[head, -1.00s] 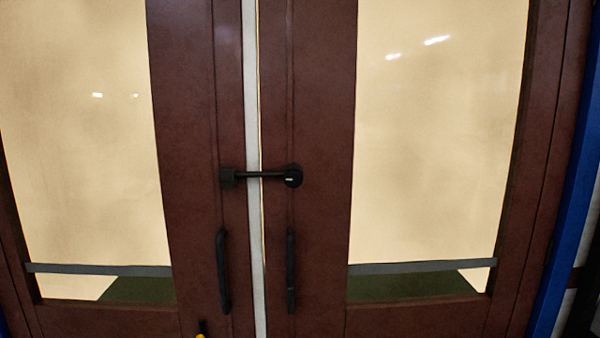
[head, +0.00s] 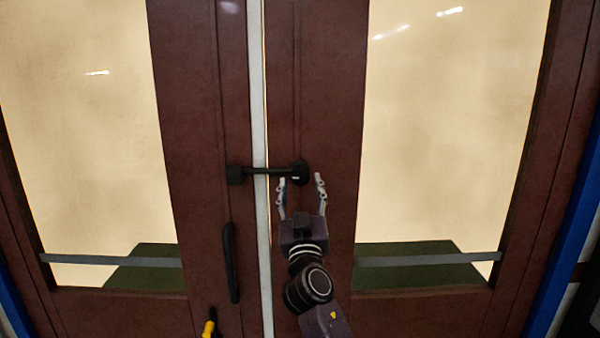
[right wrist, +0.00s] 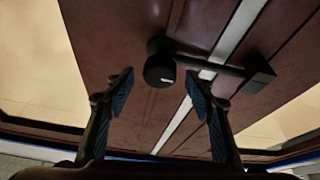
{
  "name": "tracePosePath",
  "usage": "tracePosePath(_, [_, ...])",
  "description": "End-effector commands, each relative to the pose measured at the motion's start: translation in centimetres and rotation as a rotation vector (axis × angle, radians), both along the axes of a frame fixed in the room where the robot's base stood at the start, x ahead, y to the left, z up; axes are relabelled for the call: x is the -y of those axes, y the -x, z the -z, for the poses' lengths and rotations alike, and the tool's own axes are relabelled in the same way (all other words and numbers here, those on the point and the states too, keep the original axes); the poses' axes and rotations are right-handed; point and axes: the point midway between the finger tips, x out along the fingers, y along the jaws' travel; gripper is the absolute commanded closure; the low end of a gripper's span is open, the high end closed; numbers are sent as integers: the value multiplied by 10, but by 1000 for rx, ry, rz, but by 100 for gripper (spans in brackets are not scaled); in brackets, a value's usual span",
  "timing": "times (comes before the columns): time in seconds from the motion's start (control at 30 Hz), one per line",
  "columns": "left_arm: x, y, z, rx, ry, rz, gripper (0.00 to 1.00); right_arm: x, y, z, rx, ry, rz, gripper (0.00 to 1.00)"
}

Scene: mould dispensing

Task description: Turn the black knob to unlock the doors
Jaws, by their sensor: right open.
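The black knob (head: 301,173) sits on the right door (head: 330,100), at the right end of a black bar (head: 270,171). The bar lies level across the gap to a black block (head: 235,175) on the left door (head: 190,120). My right gripper (head: 302,181) is open, with its fingertips just below and to either side of the knob. In the right wrist view the knob (right wrist: 159,71) shows between and slightly beyond the open fingers (right wrist: 160,90), with no clear contact. My left gripper is not seen.
A black vertical handle (head: 231,262) is on the left door; the right door's handle is hidden behind my right arm. Both doors have large glass panes with a grey crossbar (head: 425,258). A small yellow and black thing (head: 209,328) shows at the bottom edge.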

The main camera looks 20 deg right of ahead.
Motion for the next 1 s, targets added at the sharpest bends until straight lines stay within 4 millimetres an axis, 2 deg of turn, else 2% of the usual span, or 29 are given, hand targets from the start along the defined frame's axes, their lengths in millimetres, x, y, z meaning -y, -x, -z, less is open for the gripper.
tracePosePath(0.1, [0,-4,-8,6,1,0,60,4,-16,-9,0,2,1,50])
tracePosePath(0.3, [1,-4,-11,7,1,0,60,8,-30,-13,-1,1,0,50])
tracePosePath(0.63, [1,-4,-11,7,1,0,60,8,-33,-13,-1,0,-1,50])
tracePosePath(1.0, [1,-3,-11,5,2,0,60,8,-33,-13,-2,0,-1,91])
